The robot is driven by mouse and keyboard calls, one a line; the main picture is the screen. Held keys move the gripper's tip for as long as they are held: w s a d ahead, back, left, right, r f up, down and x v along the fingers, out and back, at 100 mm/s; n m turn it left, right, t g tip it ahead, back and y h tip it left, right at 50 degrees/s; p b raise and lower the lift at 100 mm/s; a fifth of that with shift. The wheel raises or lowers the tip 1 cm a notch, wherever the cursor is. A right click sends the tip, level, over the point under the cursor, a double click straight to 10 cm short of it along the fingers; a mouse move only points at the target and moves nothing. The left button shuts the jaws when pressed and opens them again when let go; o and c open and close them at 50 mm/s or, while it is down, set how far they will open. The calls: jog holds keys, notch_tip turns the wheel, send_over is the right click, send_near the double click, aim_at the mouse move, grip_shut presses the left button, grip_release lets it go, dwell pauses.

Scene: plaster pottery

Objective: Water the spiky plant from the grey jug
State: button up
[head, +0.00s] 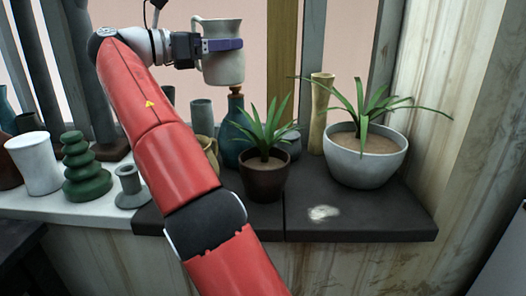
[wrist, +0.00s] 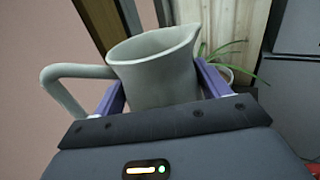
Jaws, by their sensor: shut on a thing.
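My gripper (head: 222,45) is shut on the grey jug (head: 224,68), its purple fingers around the jug's sides. The jug is held in the air, about upright, above the shelf and higher than the plants. In the wrist view the jug (wrist: 158,72) has its handle to the left and its lip to the right; its inside is mostly hidden. Two plants have spiky leaves. One (head: 263,128) is in a dark brown pot (head: 264,180), below and right of the jug. The other (head: 365,108) is in a wide pale grey bowl (head: 364,167) further right. Both show brown soil.
A tall tan vase (head: 319,115) stands between the plants. A blue bottle (head: 235,120) with an orange-brown neck stands under the jug. A green ridged vase (head: 84,170), a white pot (head: 35,162) and other pottery stand left. The dark shelf (head: 375,220) is bare in front, except for a white patch.

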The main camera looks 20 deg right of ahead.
aim_at(223, 72)
jog(key=shift+s+d+f+m+y, duration=0.2)
jog(key=shift+s+f+m, duration=0.1)
jog(key=shift+f+m, duration=0.25)
jog(key=shift+s+d+f+m+y, duration=0.2)
jog(key=shift+s+f+m, duration=0.1)
jog(key=shift+f+m, duration=0.25)
jog(key=shift+s+d+f+m+y, duration=0.2)
jog(key=shift+s+d+m+y, duration=0.1)
jog(key=shift+s+m+y, duration=0.25)
jog(key=shift+s+d+f+m, duration=0.2)
jog(key=shift+f+m, duration=0.15)
jog(key=shift+f, duration=0.1)
jog(key=shift+s+d+f+m, duration=0.15)
jog(key=shift+f+m, duration=0.15)
jog(key=shift+f, duration=0.15)
jog(key=shift+s+d+f+m, duration=0.2)
jog(key=shift+f+m, duration=0.1)
jog(key=shift+f, duration=0.35)
notch_tip(223, 72, down, 7)
jog(key=s+m+t+y, duration=0.1)
jog(key=m+y, duration=0.1)
jog(key=m, duration=0.2)
jog(key=shift+s+d+f, duration=0.15)
jog(key=shift+d+f, duration=0.05)
jog(key=shift+d, duration=0.2)
jog(key=shift+s+d+r+m+t+y, duration=0.1)
jog(key=shift+r+m+t+y, duration=0.2)
jog(key=shift+t+y, duration=0.1)
